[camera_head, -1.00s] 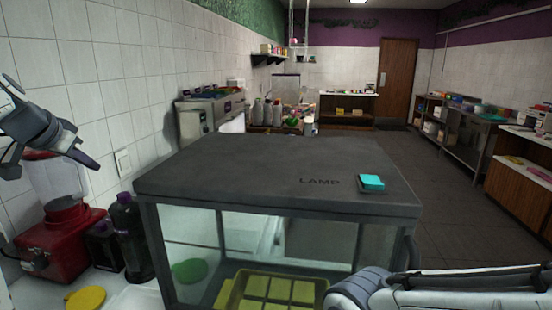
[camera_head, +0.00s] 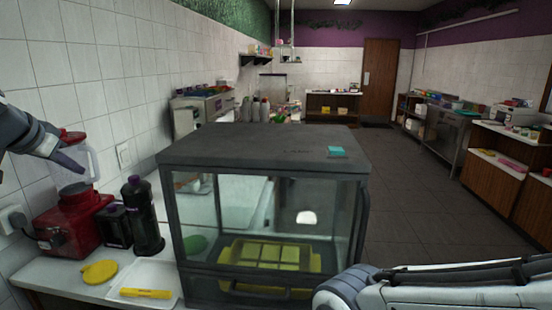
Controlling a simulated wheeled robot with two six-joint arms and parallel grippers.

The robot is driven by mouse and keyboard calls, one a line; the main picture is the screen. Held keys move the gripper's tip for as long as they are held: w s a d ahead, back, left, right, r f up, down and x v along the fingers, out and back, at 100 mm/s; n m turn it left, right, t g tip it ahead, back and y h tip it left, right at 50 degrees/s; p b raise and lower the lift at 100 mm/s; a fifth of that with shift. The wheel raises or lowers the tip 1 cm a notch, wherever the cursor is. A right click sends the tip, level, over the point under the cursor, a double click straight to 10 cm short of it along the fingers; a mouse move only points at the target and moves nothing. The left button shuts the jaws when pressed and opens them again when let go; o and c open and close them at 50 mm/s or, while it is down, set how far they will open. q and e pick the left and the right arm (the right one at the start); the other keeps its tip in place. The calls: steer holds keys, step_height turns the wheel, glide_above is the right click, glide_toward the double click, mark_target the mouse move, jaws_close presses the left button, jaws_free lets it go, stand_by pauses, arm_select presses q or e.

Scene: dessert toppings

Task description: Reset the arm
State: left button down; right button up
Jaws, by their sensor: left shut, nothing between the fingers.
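My left gripper (camera_head: 72,160) comes in from the left edge, in front of the red blender, with its fingers closed and nothing seen between them. My right arm (camera_head: 420,292) lies across the bottom right, and its gripper is outside the picture. A dark glass-fronted cabinet (camera_head: 262,142) stands on the counter between the two arms, apart from the left gripper. A turquoise button (camera_head: 336,152) sits on its top. A yellow tray (camera_head: 232,250) with several yellow blocks is inside behind the glass.
A red blender (camera_head: 68,232), a dark bottle (camera_head: 143,215), a yellow round lid (camera_head: 99,272) and a white tray (camera_head: 125,284) with a yellow bar (camera_head: 146,293) stand left of the cabinet. The floor (camera_head: 420,190) at the right is open.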

arm_select(q)
steer(key=s+d+f+n+g+h, duration=0.15)
steer(key=d+f+g, duration=0.25)
steer(key=d+f, duration=1.25)
steer(key=s+d+f+g, duration=0.2)
steer(key=s+d+f, duration=0.8)
steer(key=s+f, duration=0.35)
steer(key=s+d+r+m+g, duration=0.1)
steer(key=s+d+r+m, duration=0.2)
steer(key=s+d, duration=0.3)
steer(key=s+d+r+m+g, duration=0.1)
steer(key=s+d+r+m, duration=0.2)
steer(key=s+d, duration=0.4)
steer(key=shift+d+m+g, duration=0.4)
steer(key=shift+m, duration=0.05)
